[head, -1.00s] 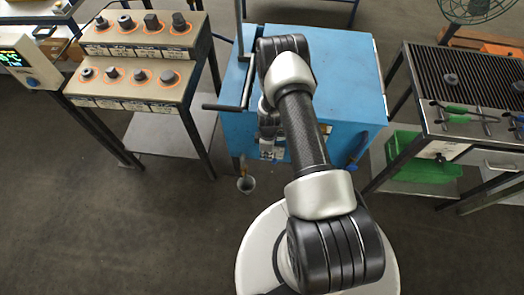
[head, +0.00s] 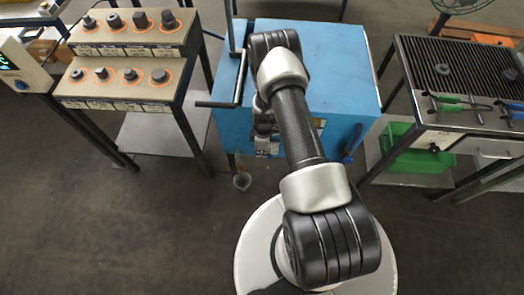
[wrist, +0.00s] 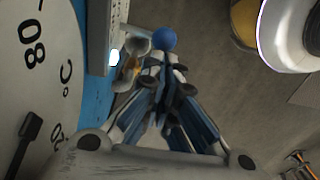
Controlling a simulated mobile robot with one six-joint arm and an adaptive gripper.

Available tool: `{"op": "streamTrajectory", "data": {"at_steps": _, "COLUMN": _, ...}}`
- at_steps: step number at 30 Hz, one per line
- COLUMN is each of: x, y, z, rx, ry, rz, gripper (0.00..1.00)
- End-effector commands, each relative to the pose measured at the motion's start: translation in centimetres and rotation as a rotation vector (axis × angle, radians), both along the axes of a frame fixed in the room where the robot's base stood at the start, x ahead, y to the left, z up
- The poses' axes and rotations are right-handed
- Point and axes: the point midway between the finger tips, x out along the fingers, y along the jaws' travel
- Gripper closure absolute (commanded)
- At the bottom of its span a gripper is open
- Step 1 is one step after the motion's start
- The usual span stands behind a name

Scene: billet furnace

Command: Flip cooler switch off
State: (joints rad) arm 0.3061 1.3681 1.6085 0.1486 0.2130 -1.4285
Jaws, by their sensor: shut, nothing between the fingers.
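My gripper (wrist: 165,85) is shut and empty in the wrist view, its fingertips close to a blue ball-shaped knob (wrist: 164,39); I cannot tell if they touch. In the head view my arm hides most of the gripper, which is in front of the blue tank (head: 340,80). No labelled cooler switch can be read. A small dark knob (head: 434,147) sits on the front of the grated table (head: 445,72) at right; I cannot tell if it is the switch. The gripper is well to its left. A large °C dial (wrist: 35,80) fills the wrist view's left side.
A stepped rack (head: 125,45) with several dark metal parts stands at left, beside a lit display panel (head: 22,65). A dark bar handle (head: 217,104) sticks out left of the tank. A small cup (head: 241,181) is below the tank's front. A green bin (head: 420,160) is under the grated table.

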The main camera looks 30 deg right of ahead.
Motion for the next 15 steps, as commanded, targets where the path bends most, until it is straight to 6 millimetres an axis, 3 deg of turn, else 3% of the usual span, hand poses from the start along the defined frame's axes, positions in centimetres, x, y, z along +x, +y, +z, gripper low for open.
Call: {"op": "streamTrajectory", "data": {"at_steps": 15, "x": -0.33, "y": 0.22, "z": -0.32, "rx": 0.001, "ry": 0.002, "rz": 0.000, "gripper": 1.00}}
